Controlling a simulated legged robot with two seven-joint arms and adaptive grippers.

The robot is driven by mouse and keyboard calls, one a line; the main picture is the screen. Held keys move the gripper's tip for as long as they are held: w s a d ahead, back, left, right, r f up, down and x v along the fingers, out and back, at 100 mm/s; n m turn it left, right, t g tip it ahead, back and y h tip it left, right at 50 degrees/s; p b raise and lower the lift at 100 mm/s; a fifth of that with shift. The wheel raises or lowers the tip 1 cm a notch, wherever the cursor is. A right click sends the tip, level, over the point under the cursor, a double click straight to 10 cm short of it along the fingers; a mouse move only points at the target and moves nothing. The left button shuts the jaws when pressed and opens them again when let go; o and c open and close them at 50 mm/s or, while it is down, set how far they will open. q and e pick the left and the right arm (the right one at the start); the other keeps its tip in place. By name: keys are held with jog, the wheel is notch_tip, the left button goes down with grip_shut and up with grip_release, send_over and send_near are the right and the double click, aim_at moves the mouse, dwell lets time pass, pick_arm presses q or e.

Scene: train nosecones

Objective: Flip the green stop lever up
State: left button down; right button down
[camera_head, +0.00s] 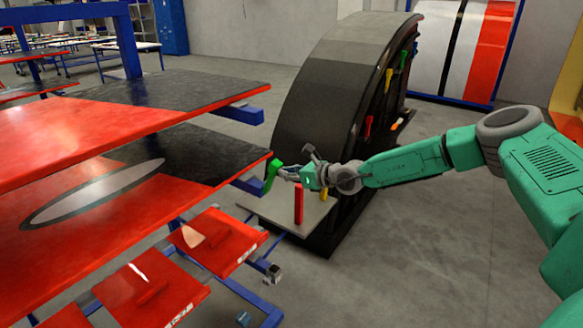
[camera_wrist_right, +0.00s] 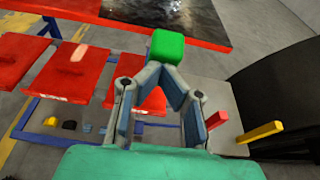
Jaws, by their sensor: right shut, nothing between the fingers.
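The green stop lever (camera_head: 270,177) stands at the left edge of a grey plate in the head view, its upper end leaning slightly right. In the right wrist view the lever (camera_wrist_right: 167,47) shows as a green block end just beyond the fingertips. My right gripper (camera_head: 283,173) is shut and empty, right beside the lever's upper part. In the wrist view the fingers of my right gripper (camera_wrist_right: 163,68) meet at the lever's near edge; I cannot tell whether they touch it. My left gripper is not in view.
The grey plate (camera_head: 262,212) also carries a red lever (camera_head: 299,204) and a yellow lever (camera_wrist_right: 260,132), right of the green one. A large dark curved housing (camera_head: 335,95) rises behind. Red panels on a blue rack (camera_head: 120,40) stand close on the left. Floor at front right is clear.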

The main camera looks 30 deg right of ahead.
aim_at(274, 160)
jog(key=w, duration=0.1)
jog(key=w+r, duration=0.1)
jog(key=w, duration=0.1)
jog(key=shift+w+a+r, duration=0.15)
jog(key=shift+a+r, duration=0.1)
jog(key=shift+r, duration=0.1)
jog(key=shift+w+a+r+b, duration=0.15)
jog(key=shift+w+a+b, duration=0.1)
jog(key=shift+w+b, duration=0.1)
jog(key=shift+w+a+r, duration=0.1)
jog(key=shift+a+r, duration=0.05)
jog(key=shift+r, duration=0.05)
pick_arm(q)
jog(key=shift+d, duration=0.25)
pick_arm(e)
jog(key=shift+r, duration=0.1)
